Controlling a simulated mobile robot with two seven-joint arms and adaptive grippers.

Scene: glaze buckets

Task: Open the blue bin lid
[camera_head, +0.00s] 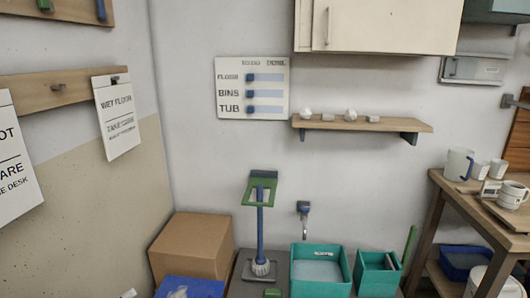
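A blue surface (203,288) shows at the bottom edge, in front of the cardboard box. A pale, crumpled-looking item (178,293) is on or in it. The frame cuts it off, so I cannot tell whether it is a lid or an open bin. Another blue container (458,258) sits low under the wooden table at the right, partly hidden by the table; its top is hard to make out. Neither of my grippers is in view.
A cardboard box (192,246) stands in the corner. A green-topped stand with a blue post (260,222) and two teal containers (320,287) (378,283) are at bottom centre. A wooden table (450,190) holds mugs and cups. A wall shelf (365,124) hangs above.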

